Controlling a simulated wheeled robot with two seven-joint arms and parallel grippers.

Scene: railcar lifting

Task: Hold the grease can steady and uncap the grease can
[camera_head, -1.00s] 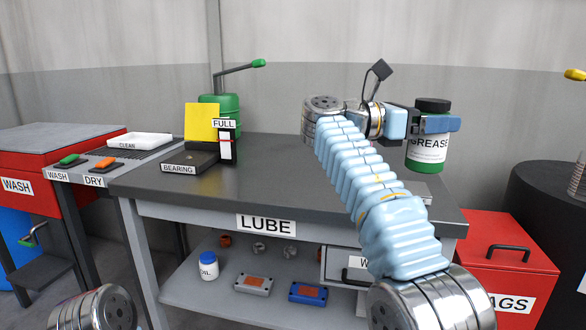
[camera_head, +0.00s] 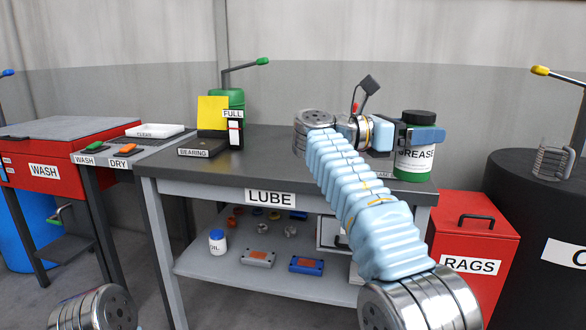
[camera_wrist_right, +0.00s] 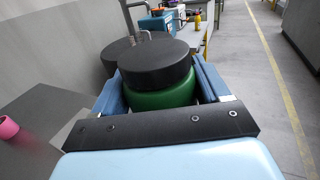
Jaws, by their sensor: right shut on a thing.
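The grease can (camera_head: 414,160) is green with a white GREASE label and a black cap (camera_head: 418,117). It is upright, above or at the right end of the LUBE table; I cannot tell whether its base touches the top. My right gripper (camera_head: 428,135) is shut on the can's side, just below the cap. The right wrist view shows the black cap (camera_wrist_right: 157,62) seated on the green can (camera_wrist_right: 162,98) between the blue fingers. My left gripper is out of view; only part of my left arm shows at the lower left.
The LUBE table (camera_head: 270,160) holds a bearing box (camera_head: 203,148), a yellow panel (camera_head: 212,112) and a green pump drum (camera_head: 230,98). The red RAGS bin (camera_head: 470,240) and a black drum (camera_head: 520,210) stand right. The table's middle is clear.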

